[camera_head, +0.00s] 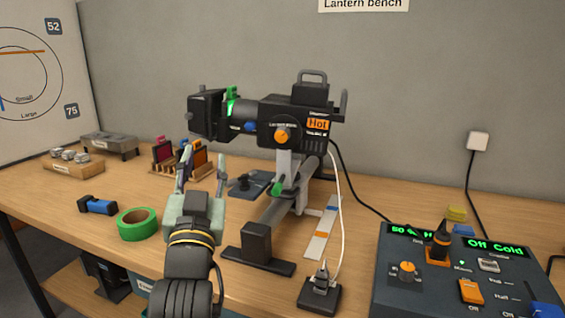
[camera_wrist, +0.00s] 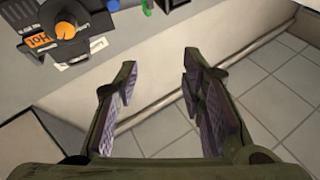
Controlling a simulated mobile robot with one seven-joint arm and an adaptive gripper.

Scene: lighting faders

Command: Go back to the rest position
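My gripper (camera_head: 201,166) is raised over the bench in the head view, in front of and left of the black stage lantern (camera_head: 290,120). Its two fingers point up and stand apart with nothing between them. In the wrist view my gripper (camera_wrist: 160,90) also shows open and empty, with a wall and tiled floor behind it. The lantern (camera_wrist: 65,35) shows at the upper left there, with its orange knob and "Hot" label. I see no marker for a rest position.
A control desk (camera_head: 440,270) with faders stands at the front right, reading "Off Cold". A green tape roll (camera_head: 138,224), a blue-black tool (camera_head: 98,205) and a rack of colour frames (camera_head: 180,160) sit left of my arm. A white cable hangs beside the lantern.

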